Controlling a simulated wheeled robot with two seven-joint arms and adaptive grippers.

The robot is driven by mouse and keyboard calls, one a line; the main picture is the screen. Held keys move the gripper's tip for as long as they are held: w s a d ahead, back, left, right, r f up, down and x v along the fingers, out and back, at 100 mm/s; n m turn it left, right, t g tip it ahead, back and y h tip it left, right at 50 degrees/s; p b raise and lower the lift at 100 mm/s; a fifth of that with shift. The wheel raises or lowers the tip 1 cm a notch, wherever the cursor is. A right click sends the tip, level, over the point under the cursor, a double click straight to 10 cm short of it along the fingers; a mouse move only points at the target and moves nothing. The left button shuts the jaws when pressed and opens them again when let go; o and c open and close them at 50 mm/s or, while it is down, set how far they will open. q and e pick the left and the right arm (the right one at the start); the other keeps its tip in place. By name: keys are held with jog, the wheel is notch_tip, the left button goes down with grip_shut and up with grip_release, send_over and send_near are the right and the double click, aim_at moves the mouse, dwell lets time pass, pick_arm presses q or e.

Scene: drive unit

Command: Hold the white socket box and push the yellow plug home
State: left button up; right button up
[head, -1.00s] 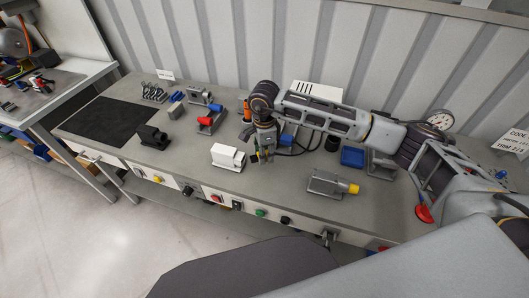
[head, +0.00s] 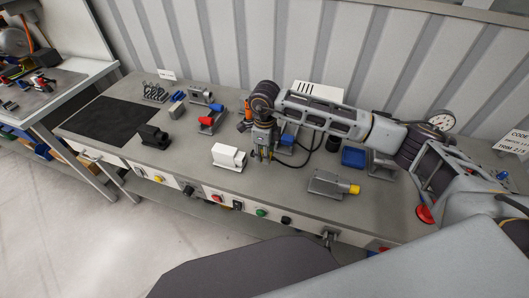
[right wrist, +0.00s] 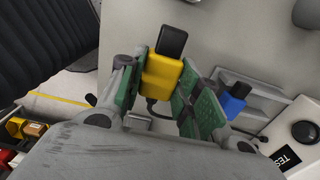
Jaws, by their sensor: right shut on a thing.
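The white socket box (head: 229,156) sits on the grey bench in the head view, just left of my right gripper (head: 263,156). My right gripper points down at the bench and is shut on the yellow plug. The yellow plug (right wrist: 160,76) shows between the green finger pads (right wrist: 160,92) in the right wrist view, with a black end sticking out past the fingers. In the head view the gripper mostly hides the plug. My left gripper is out of view.
A grey fixture with a yellow end (head: 354,189) lies to the right on the bench. A blue connector on a grey bracket (right wrist: 234,100) is close beside the gripper. A dark cable (head: 300,163) curves behind. A black block (head: 153,136) stands left; bench between is clear.

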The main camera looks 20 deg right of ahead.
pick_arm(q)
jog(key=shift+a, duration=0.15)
pick_arm(e)
jog(key=shift+f, duration=0.35)
jog(key=shift+f+b, duration=0.75)
jog(key=shift+f, duration=1.15)
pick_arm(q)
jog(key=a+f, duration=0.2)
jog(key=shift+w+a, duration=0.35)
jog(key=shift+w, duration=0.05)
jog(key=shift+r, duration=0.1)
